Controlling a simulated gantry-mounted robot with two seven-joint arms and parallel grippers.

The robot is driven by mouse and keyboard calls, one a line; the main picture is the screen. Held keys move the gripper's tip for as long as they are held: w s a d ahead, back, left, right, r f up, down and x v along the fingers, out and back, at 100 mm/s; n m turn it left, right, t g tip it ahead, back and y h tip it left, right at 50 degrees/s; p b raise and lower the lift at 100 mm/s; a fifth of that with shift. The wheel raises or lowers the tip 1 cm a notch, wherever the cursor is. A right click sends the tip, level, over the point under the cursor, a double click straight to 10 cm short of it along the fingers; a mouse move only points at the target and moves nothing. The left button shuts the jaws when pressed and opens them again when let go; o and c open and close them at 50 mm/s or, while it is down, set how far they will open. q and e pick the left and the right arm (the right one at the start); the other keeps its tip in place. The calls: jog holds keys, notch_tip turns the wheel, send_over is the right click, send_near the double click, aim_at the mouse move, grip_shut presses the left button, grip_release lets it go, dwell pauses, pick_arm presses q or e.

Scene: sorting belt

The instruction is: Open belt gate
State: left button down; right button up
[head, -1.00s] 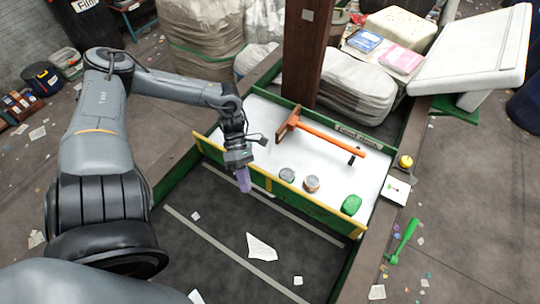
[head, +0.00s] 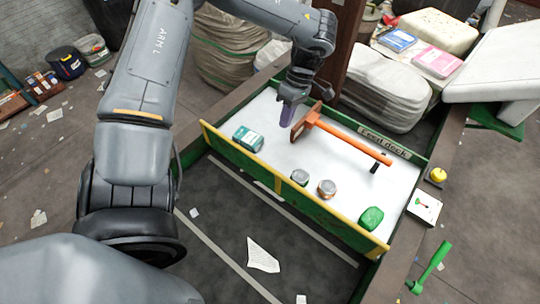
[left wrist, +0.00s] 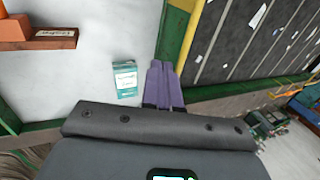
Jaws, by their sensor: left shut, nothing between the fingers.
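The low green gate with a yellow top edge (head: 290,187) stands upright between the white feed deck (head: 262,112) and the dark belt (head: 235,215). In the left wrist view, a green wall with a yellow edge (left wrist: 192,35) runs beside the fingers. My left gripper (head: 287,113) has purple fingers, shut and empty, over the back left of the deck. The fingers also show in the left wrist view (left wrist: 163,85). A green lever (head: 430,268) stands at the right, beside the frame. My right gripper is out of view.
On the deck are a teal box (head: 248,138), two cans (head: 300,177) (head: 327,188), a green lump (head: 371,218) and an orange hammer-like bar (head: 345,137) near my left gripper.

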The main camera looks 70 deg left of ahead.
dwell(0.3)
pick_arm(q)
jog(key=s+d+f+p, duration=0.2)
jog(key=s+d+f, duration=0.2)
jog(key=f, duration=0.5)
jog(key=shift+s+d+f, duration=0.15)
jog(key=shift+s+d, duration=0.05)
jog(key=shift+s, duration=1)
